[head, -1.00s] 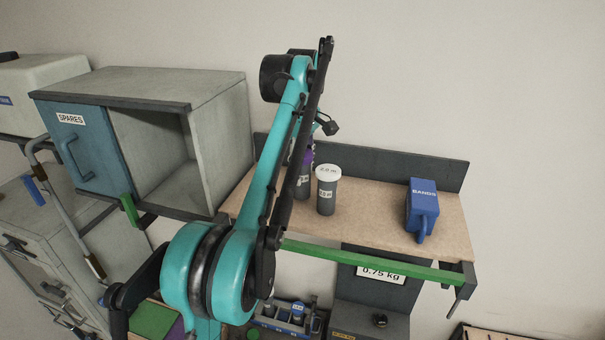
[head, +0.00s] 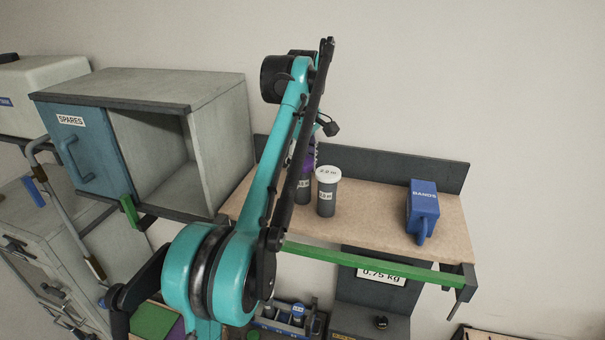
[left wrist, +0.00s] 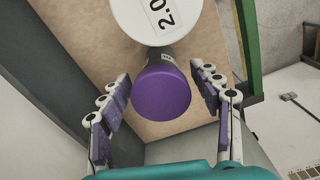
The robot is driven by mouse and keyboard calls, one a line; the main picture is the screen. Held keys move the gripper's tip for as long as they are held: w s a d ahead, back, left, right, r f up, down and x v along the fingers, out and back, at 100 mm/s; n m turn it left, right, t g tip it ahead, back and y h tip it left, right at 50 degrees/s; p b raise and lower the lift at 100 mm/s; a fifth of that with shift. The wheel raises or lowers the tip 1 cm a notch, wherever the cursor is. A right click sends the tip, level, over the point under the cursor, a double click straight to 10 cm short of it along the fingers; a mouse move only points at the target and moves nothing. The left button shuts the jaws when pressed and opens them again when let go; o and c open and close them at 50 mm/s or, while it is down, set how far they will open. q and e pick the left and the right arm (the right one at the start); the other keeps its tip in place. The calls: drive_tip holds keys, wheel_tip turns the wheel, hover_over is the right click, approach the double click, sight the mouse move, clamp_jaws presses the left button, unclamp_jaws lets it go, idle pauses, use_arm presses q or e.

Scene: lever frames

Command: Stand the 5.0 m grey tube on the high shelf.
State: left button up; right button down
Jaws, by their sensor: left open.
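A grey tube with a purple cap (left wrist: 160,95) stands on the high shelf (head: 365,205); in the head view its body (head: 303,186) is mostly behind my left arm. Its label is too small to read surely. My left gripper (left wrist: 160,80) is open, with its fingers on either side of the purple cap and gaps showing. In the head view this gripper (head: 314,154) is largely hidden by the arm. A grey tube with a white cap (head: 327,195) marked 2.0 stands just right of it. My right gripper is not in view.
A blue box labelled BANDS (head: 423,208) stands at the shelf's right. A green bar (head: 370,265) runs along the shelf's front edge. The SPARES cabinet (head: 215,140) is to the left, partly open. The shelf between the white-capped tube and the box is clear.

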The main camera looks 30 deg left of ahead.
use_arm(q)
wheel_tip(320, 180, up, 7)
drive_tip(key=shift+f+p, duration=0.15)
drive_tip(key=shift+p, duration=0.5)
